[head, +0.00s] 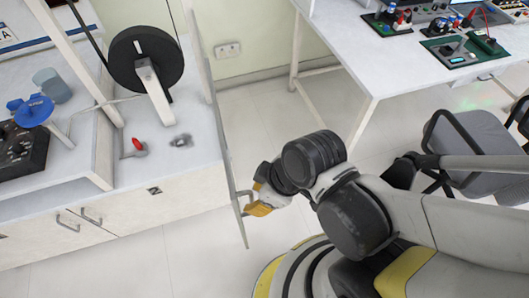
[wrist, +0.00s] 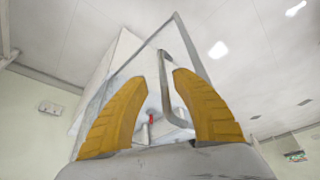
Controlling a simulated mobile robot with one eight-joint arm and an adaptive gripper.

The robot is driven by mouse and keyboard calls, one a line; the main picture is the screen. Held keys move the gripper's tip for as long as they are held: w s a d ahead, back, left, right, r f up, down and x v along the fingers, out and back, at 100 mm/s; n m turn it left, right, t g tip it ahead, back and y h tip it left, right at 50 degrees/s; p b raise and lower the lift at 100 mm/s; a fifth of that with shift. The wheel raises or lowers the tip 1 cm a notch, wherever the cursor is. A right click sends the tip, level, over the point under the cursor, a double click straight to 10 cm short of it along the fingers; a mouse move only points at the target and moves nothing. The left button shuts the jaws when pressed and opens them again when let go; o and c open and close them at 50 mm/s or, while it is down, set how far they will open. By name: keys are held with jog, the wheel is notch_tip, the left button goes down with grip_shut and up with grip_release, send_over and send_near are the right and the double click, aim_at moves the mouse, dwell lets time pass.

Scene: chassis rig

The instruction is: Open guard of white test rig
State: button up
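The white test rig (head: 180,150) stands at the left in the head view, with a black wheel (head: 128,55) on a white post and a small red-tipped part (head: 137,145) on its top. Its guard (head: 222,135) is a clear pane seen nearly edge-on along the rig's right side; I cannot tell how far it stands open. The guard's grey bar handle (head: 240,194) also shows in the wrist view (wrist: 166,80). My gripper (head: 256,197) is at this handle. Its yellow fingers (wrist: 162,85) are apart, with the bar appearing between them, and no clear grip shows.
A white table (head: 365,60) with circuit boards stands at the back right. A grey chair (head: 470,140) is at the right, behind my arm. Drawers with handles (head: 92,217) face the front left. Floor between rig and table (head: 255,125) is clear.

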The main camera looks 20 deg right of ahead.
jog(key=v, duration=1)
jog(key=shift+r, duration=0.2)
jog(key=shift+d, duration=0.15)
